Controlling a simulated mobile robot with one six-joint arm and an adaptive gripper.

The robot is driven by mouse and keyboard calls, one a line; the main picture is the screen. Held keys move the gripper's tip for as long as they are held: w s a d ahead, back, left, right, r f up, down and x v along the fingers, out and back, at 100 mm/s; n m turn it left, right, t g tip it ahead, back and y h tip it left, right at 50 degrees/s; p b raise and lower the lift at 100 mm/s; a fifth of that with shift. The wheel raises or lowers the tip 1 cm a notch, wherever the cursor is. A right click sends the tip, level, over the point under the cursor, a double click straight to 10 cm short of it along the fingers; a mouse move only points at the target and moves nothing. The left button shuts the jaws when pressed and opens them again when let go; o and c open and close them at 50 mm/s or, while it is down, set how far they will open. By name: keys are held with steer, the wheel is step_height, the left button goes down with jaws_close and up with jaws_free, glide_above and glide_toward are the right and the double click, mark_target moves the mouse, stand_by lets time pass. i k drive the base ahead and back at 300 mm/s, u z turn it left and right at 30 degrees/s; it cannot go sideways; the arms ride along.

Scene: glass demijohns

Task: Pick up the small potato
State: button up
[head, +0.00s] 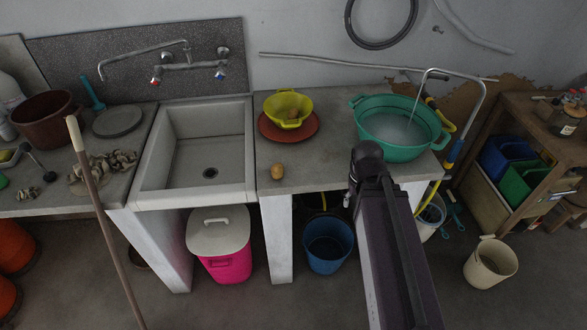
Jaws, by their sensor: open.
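A small brown potato (277,172) lies alone on the grey concrete counter (330,168), near its front edge and just right of the sink. Behind it, a yellow colander (288,108) stands on a reddish-brown plate (268,128), with something brownish inside that is too small to make out. My dark arm rises from the lower right, its top end over the counter front, to the right of the potato and apart from it. My gripper's fingers cannot be made out in this view.
A green basin (399,150) of water stands right of the colander, under a curved tap pipe. The empty sink (160,170) is to the left. A wooden stick (98,205) leans at the left counter. Blue (328,250) and pink (226,265) bins stand below.

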mark_target(277, 170)
steer(key=z, duration=0.45)
steer(key=k, duration=1.35)
steer(key=u, duration=0.65)
steer(key=i, duration=1)
